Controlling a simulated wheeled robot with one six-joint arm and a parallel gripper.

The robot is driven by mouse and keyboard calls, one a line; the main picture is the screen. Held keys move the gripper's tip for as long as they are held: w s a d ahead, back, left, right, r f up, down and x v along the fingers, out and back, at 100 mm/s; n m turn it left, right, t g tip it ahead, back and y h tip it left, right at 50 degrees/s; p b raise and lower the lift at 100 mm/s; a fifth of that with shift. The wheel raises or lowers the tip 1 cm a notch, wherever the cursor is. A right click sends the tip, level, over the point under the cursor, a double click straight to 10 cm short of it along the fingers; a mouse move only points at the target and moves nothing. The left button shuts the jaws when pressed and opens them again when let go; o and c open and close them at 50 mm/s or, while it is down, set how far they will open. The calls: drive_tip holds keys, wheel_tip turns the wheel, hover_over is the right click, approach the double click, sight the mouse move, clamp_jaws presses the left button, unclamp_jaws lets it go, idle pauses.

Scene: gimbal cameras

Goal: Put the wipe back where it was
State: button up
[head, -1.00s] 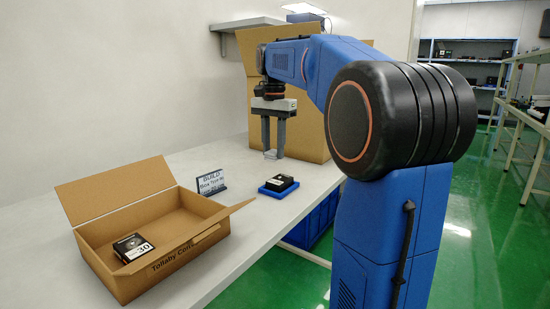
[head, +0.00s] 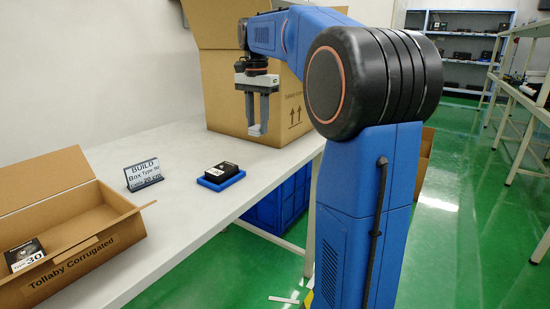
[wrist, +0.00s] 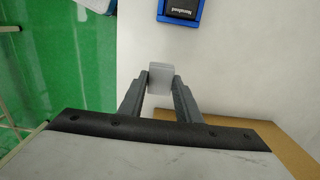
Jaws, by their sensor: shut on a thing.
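My gripper (head: 257,128) hangs pointing down above the table, in front of a large cardboard box. Its two grey fingers are shut on a small pale grey piece, seemingly the wipe (wrist: 160,78). In the wrist view the wipe sits between the fingertips (wrist: 161,85) and sticks out beyond them. In the head view it is small and partly hidden by the fingers.
The tall cardboard box (head: 225,105) stands behind my gripper. A blue tray (head: 205,184) holding a black box (head: 221,168), a BUILD sign (head: 143,174) and an open carton (head: 112,243) stand on the white table (head: 180,215). Blue crates (head: 268,208) are below.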

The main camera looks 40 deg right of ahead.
hover_over(261, 163)
wheel_tip(261, 163, down, 5)
drive_tip(key=shift+w+f, duration=0.15)
drive_tip(key=shift+f, duration=2.4)
drive_tip(key=shift+f, duration=0.1)
drive_tip(key=o, duration=1)
wheel_tip(261, 163, up, 12)
drive_tip(key=shift+r, duration=0.15)
